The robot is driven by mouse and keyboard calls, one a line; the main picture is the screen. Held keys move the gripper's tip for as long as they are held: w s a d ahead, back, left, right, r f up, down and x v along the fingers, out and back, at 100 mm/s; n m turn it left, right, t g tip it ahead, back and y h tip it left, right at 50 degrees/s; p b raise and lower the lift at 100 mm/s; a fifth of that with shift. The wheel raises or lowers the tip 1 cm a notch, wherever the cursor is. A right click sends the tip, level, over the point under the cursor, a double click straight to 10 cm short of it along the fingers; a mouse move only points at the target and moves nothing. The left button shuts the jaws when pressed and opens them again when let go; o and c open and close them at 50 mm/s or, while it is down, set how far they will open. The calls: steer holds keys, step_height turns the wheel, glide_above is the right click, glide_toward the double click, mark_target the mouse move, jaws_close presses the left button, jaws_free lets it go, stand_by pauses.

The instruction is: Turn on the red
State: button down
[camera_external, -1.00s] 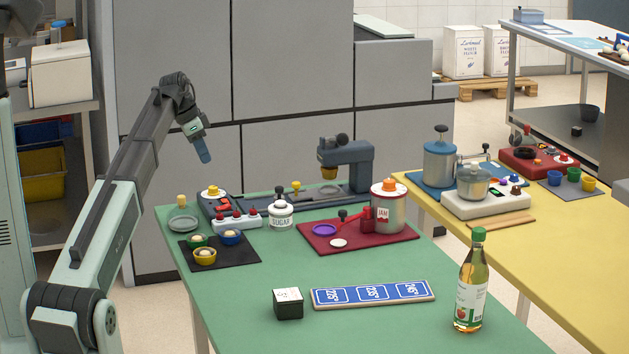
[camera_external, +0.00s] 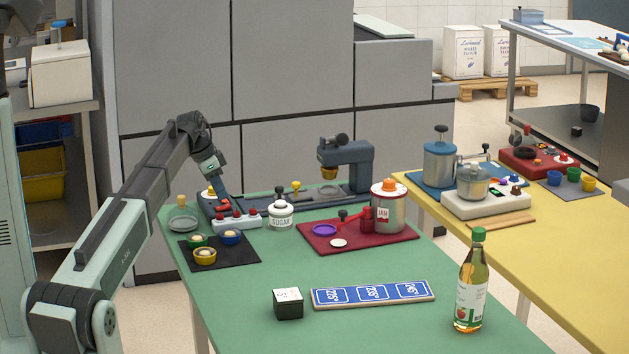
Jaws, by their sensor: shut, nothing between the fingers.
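A small blue-grey device (camera_external: 206,205) with a red part on its top (camera_external: 223,205) stands at the far left corner of the green table. A pale strip (camera_external: 238,222) with several red knobs lies just in front of it. My gripper (camera_external: 225,194) is shut and empty, with its blue fingers pointing down just above the red part, in front of the device's orange and white knob. I cannot tell whether the fingertips touch anything. Which red thing the task means is not clear from the picture.
A sugar jar (camera_external: 281,215) stands right of the strip. A dark mat (camera_external: 243,252) with small cups lies in front. A maroon tray (camera_external: 398,235) holds a jam pot (camera_external: 389,212). A bottle (camera_external: 470,290) stands at front right. Much of the front green table is clear.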

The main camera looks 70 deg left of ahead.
mark_target(223, 206)
steer(key=shift+x, duration=1.2)
